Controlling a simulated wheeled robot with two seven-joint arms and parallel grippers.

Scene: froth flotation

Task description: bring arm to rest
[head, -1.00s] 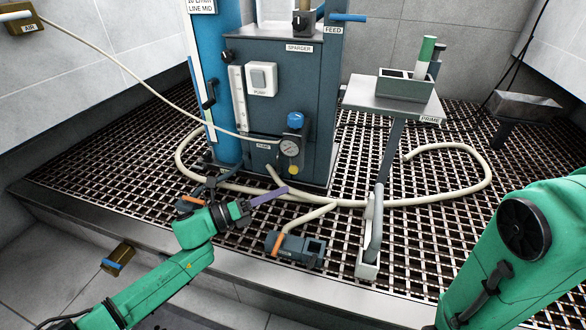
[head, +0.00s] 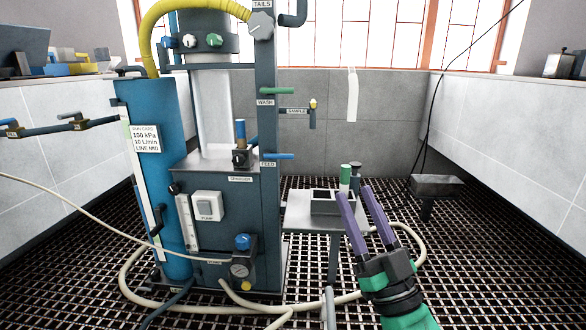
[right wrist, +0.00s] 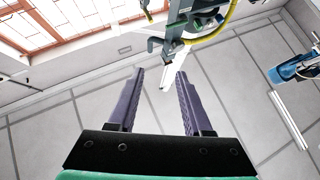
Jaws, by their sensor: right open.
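My right gripper (head: 358,208) is raised at the lower right of the head view, its two purple fingers spread and pointing up. It is open and empty. In the right wrist view its fingers (right wrist: 158,95) stand apart with nothing between them but the far wall and the machine. In the head view the fingers overlap the right side of the small table (head: 300,216). My left gripper is not in the head view now.
The flotation machine (head: 235,190) with its blue column (head: 155,200) stands left of centre. A pale hose (head: 130,285) loops over the grating floor. A grey box (head: 325,203) and a green-topped bottle (head: 345,180) stand on the small table. A metal basin (head: 437,186) is at right.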

